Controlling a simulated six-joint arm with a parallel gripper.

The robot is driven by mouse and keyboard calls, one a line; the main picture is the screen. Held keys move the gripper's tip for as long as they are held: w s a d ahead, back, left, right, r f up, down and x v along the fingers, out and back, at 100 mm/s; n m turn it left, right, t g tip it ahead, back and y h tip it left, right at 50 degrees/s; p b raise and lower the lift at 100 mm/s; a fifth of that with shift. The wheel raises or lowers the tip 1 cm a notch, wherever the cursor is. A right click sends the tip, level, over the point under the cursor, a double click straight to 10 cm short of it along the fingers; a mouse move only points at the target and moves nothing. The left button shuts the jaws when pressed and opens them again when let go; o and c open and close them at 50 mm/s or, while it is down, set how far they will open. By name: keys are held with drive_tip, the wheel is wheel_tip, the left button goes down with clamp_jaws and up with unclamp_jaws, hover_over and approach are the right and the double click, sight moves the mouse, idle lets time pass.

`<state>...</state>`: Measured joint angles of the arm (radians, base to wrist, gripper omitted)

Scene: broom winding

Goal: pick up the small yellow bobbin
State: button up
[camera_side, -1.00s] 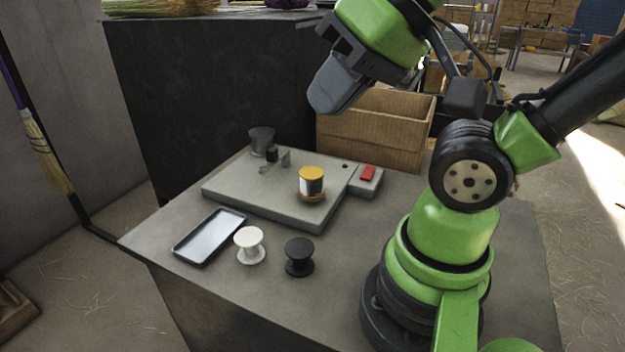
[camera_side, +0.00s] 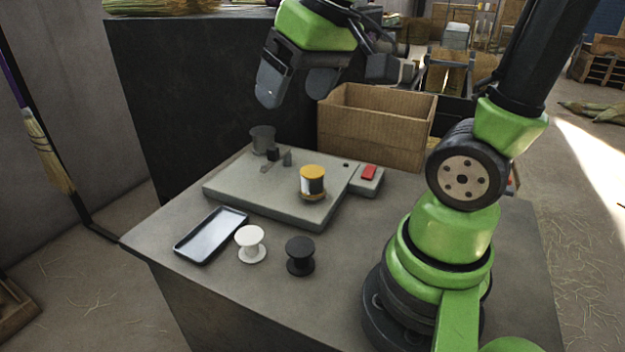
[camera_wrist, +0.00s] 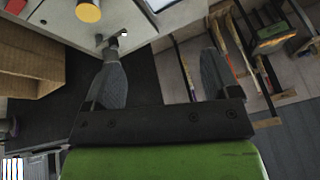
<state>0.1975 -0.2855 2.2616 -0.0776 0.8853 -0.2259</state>
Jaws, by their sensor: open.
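The small yellow bobbin (camera_side: 313,182) stands upright on the grey raised plate (camera_side: 240,196), towards its right end. It has a yellow top and base with a white and dark middle. In the wrist view the yellow bobbin (camera_wrist: 88,11) shows at the top edge, partly cut off. My gripper (camera_side: 292,98) is open and empty, high above the back of the plate, up and slightly left of the bobbin. In the wrist view my gripper (camera_wrist: 162,75) has its two fingers spread wide with nothing between them.
A white spool (camera_side: 250,243), a black spool (camera_side: 300,256) and a shallow tray (camera_side: 211,236) are in front of the plate. A red button (camera_side: 369,172) is right. A cardboard box (camera_side: 375,128) stands behind.

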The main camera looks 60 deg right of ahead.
drive_tip(key=w+d+f+g, duration=0.2)
drive_tip(key=w+d+f, duration=0.2)
drive_tip(key=d, duration=0.1)
drive_tip(key=n+g, duration=0.2)
drive_tip(key=g, duration=0.1)
hover_over(309, 170)
wheel_tip(309, 170, down, 10)
drive_tip(key=shift+a+r, duration=0.1)
drive_tip(key=f, duration=0.4)
drive_tip(key=shift+d+f, duration=0.2)
drive_tip(key=shift+f, duration=3.1)
drive_tip(key=c, duration=1)
